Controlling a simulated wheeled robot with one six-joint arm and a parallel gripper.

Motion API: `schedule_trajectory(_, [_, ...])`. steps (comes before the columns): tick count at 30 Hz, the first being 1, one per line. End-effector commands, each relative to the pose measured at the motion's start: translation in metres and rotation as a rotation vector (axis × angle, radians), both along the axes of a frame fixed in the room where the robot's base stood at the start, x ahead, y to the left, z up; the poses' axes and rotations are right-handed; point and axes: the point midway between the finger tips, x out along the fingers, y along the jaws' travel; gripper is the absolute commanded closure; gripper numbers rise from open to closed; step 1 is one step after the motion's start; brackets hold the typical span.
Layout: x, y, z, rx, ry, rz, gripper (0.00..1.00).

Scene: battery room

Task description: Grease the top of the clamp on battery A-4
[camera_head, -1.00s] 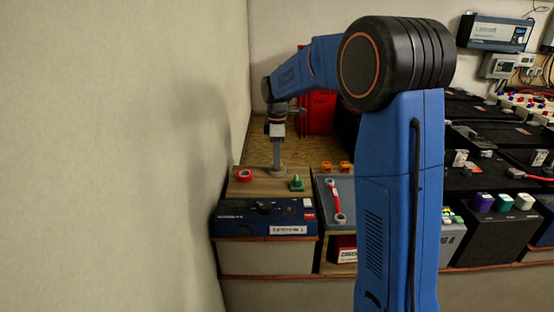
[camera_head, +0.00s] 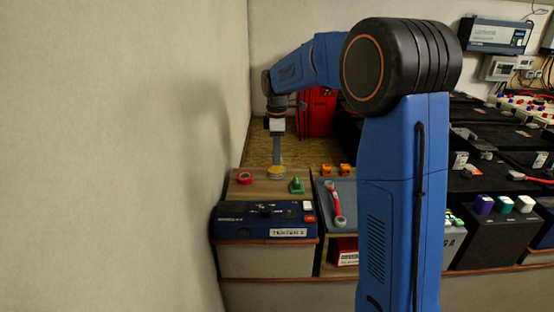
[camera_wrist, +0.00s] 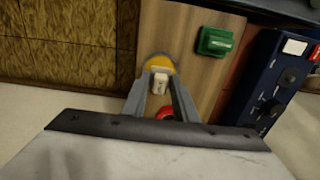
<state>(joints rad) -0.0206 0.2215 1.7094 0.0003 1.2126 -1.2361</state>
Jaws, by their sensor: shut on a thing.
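My gripper (camera_head: 277,166) points straight down over a wooden board at the left end of the bench. In the wrist view its two grey fingers (camera_wrist: 160,90) are shut on a small pale piece (camera_wrist: 159,82) with a dark mark. A round yellow-topped thing (camera_head: 272,171) with a grey rim is under the fingertips; it also shows in the wrist view (camera_wrist: 160,62). I cannot tell whether the pale piece touches it. Several black batteries (camera_head: 480,180) stand at the right. I cannot read which is A-4 or make out its clamp.
A red ring (camera_head: 245,178) and a green block (camera_head: 297,186) lie on the board. A blue tester (camera_head: 262,218) stands in front. A red-and-grey wrench (camera_head: 337,207) lies on a grey tray, with orange pieces (camera_head: 335,169) behind. The wall is close on the left.

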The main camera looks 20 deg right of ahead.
Motion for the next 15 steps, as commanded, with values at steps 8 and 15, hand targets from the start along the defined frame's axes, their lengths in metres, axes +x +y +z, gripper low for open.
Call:
schedule_trajectory(8, [0.0, 0.0, 0.019, 0.0, -0.002, 0.0, 0.92])
schedule_trajectory(15, [0.0, 0.0, 0.034, 0.0, -0.002, 0.0, 0.92])
